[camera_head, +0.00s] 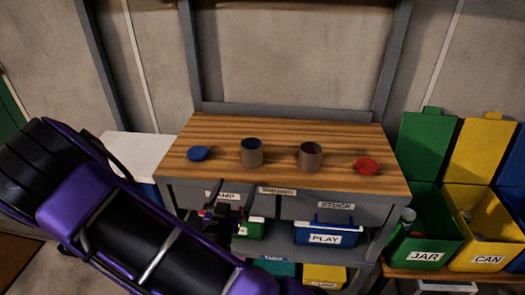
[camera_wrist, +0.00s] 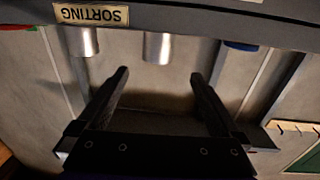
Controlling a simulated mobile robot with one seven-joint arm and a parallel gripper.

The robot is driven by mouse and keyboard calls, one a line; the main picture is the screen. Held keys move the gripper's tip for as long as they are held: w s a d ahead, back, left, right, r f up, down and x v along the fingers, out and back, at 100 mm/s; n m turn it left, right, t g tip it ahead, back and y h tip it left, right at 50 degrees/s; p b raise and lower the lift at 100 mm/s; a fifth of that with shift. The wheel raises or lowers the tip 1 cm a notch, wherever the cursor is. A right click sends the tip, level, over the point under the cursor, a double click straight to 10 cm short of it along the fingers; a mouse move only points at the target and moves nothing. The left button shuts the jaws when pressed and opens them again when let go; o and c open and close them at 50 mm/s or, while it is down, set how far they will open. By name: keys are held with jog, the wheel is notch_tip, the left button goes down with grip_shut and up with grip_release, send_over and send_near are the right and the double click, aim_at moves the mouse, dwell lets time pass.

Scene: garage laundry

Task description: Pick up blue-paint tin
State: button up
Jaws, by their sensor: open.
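The blue-paint tin (camera_head: 251,155) is a grey, open can with dark blue inside. It stands upright on the wooden worktop, left of a similar tin (camera_head: 310,157) with dull reddish insides. The wrist view is upside down. There the blue-paint tin (camera_wrist: 158,48) shows beyond the gap between my fingers, and the other tin (camera_wrist: 84,42) is to its left. My gripper (camera_wrist: 159,74) is open and empty, apart from both tins. In the head view my gripper is small and dark in front of the bench's front edge, below the tins.
A blue lid (camera_head: 198,153) lies left of the tins and a red lid (camera_head: 367,166) right of them on the worktop (camera_head: 215,128). Labelled drawers and a shelf with a blue PLAY box (camera_head: 327,234) are below. Green JAR (camera_head: 425,241) and yellow CAN (camera_head: 486,242) bins stand right.

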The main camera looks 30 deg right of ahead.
send_near(254, 143)
jog(key=shift+w+d+f+p, duration=0.4)
jog(key=shift+w+d+f, duration=0.05)
jog(key=shift+w+d, duration=0.15)
jog(key=shift+r+p+x, duration=0.2)
jog(key=shift+x, duration=1.15)
jog(key=shift+r+p+x, duration=0.15)
jog(key=shift+r+x, duration=0.05)
jog(key=shift+x, duration=1.15)
